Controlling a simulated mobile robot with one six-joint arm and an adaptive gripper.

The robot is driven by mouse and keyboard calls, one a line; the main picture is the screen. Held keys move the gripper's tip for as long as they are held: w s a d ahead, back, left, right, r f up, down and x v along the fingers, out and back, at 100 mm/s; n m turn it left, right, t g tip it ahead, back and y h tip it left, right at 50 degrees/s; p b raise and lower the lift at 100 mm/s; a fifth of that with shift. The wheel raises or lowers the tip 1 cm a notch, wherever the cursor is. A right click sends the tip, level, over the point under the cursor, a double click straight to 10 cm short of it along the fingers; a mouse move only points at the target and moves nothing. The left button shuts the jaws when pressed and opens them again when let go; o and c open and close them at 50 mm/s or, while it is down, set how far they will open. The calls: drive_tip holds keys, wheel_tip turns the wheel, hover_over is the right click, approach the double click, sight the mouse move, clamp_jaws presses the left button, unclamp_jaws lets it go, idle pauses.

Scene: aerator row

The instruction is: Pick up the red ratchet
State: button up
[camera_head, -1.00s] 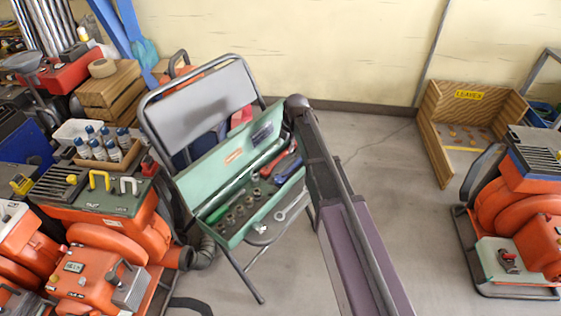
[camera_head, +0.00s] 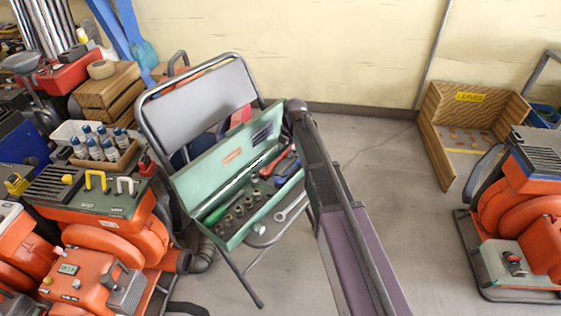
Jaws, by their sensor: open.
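The red ratchet (camera_head: 275,162) lies in an open green toolbox (camera_head: 225,236). It is at the right end of the box, near the raised lid (camera_head: 228,160), slanting up to the right. A blue-handled tool (camera_head: 289,168) lies just beside it. My arm passes close to the right side of the toolbox and ends in a dark joint near the top of the lid. I cannot make out my gripper's fingers in this view.
The toolbox rests on a folding chair (camera_head: 200,97). Several sockets (camera_head: 238,210) and a wrench (camera_head: 292,205) lie in or by it. Orange machines (camera_head: 110,240) crowd the left, and another (camera_head: 520,210) stands at right. A wooden LEAVES crate (camera_head: 446,150) is behind. The floor between is clear.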

drive_tip(key=shift+w+a+f+b, duration=0.1)
drive_tip(key=shift+f+b, duration=0.45)
drive_tip(key=shift+f, duration=0.2)
drive_tip(key=shift+w+a+f+b, duration=0.1)
drive_tip(key=shift+f+b, duration=0.45)
drive_tip(key=shift+f, duration=0.15)
clamp_jaws()
